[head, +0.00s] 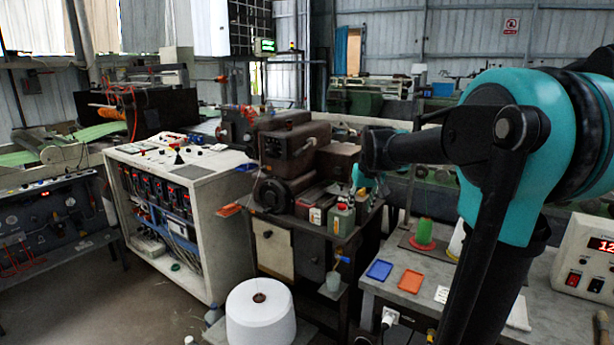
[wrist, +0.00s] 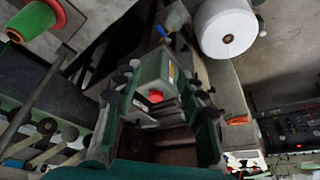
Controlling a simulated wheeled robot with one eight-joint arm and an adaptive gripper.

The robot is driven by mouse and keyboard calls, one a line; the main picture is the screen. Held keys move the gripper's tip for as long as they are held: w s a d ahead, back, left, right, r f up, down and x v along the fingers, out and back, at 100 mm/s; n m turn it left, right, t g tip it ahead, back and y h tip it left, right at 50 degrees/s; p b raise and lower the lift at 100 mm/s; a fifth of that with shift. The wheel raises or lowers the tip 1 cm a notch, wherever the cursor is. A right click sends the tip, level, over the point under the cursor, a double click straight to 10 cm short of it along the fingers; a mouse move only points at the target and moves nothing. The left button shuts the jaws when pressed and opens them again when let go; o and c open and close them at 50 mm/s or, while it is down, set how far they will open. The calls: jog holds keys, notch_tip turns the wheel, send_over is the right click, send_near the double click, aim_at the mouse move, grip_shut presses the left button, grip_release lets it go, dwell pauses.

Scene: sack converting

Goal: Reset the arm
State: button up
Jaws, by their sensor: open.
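My arm (head: 500,140) reaches in from the right in the head view, bent, with a teal joint housing and dark links. My gripper (head: 364,180) is small there, above the machine bench and partly hidden by my wrist. In the wrist view my gripper (wrist: 162,100) shows two green fingers standing apart. A green can with a red cap (wrist: 155,78) appears between and beyond them, not visibly gripped. In the head view this can (head: 342,218) stands upright on the bench (head: 325,248), below my gripper.
A white yarn roll (head: 260,316) stands in front of the brown machine (head: 292,150). The grey table (head: 395,290) at right holds a blue tray (head: 379,270), an orange tray (head: 411,281) and a green cone (head: 424,232). A white control cabinet (head: 215,220) stands left. Floor shows at lower left.

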jog(key=s+d+f, duration=0.1)
jog(key=s+f, duration=0.9)
jog(key=s, duration=0.3)
jog(key=s+d+f+m, duration=0.1)
jog(key=s+f, duration=1)
jog(key=s, duration=0.3)
jog(key=shift+d+m+h, duration=0.25)
jog(key=shift+m+h, duration=0.05)
jog(key=shift+o, duration=0.3)
